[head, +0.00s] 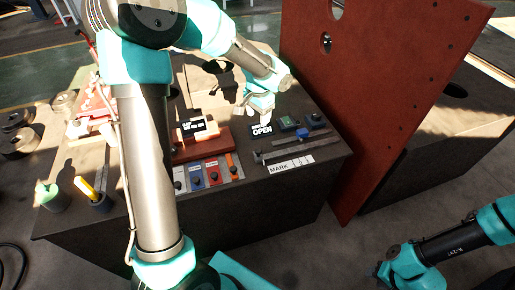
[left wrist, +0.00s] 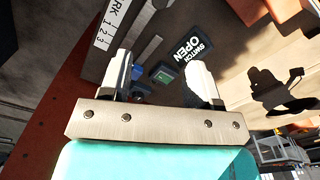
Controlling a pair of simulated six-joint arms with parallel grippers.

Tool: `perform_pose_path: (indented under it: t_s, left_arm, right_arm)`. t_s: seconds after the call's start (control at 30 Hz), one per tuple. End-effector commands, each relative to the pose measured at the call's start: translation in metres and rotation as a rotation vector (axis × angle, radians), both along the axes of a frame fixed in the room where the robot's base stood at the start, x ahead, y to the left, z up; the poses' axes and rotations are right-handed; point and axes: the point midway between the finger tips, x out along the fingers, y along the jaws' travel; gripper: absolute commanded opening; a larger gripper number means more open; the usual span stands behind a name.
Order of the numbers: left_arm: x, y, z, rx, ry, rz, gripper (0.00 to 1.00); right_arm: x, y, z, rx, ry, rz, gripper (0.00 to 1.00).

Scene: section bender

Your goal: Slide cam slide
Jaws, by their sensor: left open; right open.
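A small blue block (head: 303,133), perhaps the cam slide, sits at a dark rail near the right end of the bench. A white strip reading MARK (head: 291,164) lies in front of the rail. My left gripper (head: 262,112) is open and empty above the bench, just behind the black OPEN plate (head: 262,130). In the left wrist view, the fingers (left wrist: 160,72) stand apart, with a green button (left wrist: 162,75) and the blue block (left wrist: 139,88) showing between them. The left finger partly hides the blue block.
A tall red-brown panel (head: 405,85) stands along the bench's right side. A red-brown base (head: 200,145) and a row of coloured switch plates (head: 212,172) lie left of the rail. Two cups (head: 53,198) stand at the left, and round metal parts (head: 18,142) lie beyond them.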

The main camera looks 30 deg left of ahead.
Motion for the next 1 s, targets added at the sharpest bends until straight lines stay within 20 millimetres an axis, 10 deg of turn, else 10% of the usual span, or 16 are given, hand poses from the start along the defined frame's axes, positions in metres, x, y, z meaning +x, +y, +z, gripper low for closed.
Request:
perform_pose_path:
  t_s: [1.0]
  left_arm:
    - [-0.001,0.0,-0.143,-0.001,0.004,0.0,0.57]
  right_arm:
    - [0.0,0.0,0.0,0.0,0.0,0.0,0.43]
